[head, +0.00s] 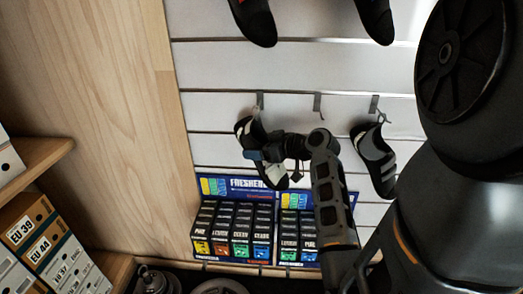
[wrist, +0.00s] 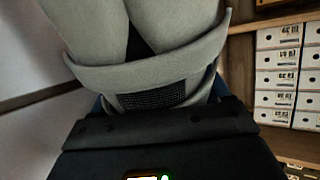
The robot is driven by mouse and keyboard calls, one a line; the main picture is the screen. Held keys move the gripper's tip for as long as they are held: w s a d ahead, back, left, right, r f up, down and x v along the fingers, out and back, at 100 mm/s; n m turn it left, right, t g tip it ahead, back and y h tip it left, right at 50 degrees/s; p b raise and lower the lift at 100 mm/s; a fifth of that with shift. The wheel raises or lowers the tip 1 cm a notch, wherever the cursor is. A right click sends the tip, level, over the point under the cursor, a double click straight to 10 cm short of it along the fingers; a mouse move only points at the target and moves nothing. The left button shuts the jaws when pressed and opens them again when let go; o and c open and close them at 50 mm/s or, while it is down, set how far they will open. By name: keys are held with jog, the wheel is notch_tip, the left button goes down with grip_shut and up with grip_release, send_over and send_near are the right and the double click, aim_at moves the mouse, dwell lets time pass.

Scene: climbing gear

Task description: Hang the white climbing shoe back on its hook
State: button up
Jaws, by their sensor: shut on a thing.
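The white climbing shoe (head: 270,173), pale with black parts, is upright in front of the slatted wall at the left of the hook row. My gripper (head: 255,155) reaches it from the right and is shut on it. In the wrist view the shoe (wrist: 150,75) fills the upper middle, with pale grey straps and a dark mesh patch close to the gripper body. The left hook (head: 260,100) is just above the shoe; I cannot tell whether the shoe's loop is on it. The middle hook (head: 317,103) is bare.
Another grey and black shoe (head: 375,160) hangs from the right hook (head: 374,105). Two dark shoes (head: 258,22) hang higher up. Freshener box displays (head: 235,228) stand below. Shoe boxes (head: 45,245) fill shelves at left, beside a wooden panel (head: 110,110).

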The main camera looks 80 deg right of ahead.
jog(key=shift+d+r, duration=0.1)
jog(key=shift+d, duration=0.2)
jog(key=shift+w+d+f+b, duration=0.1)
jog(key=shift+d+f+b, duration=0.55)
jog(key=shift+b, duration=0.2)
jog(key=o, duration=1.3)
jog(key=shift+b+v, duration=0.35)
jog(key=shift+v, duration=3.65)
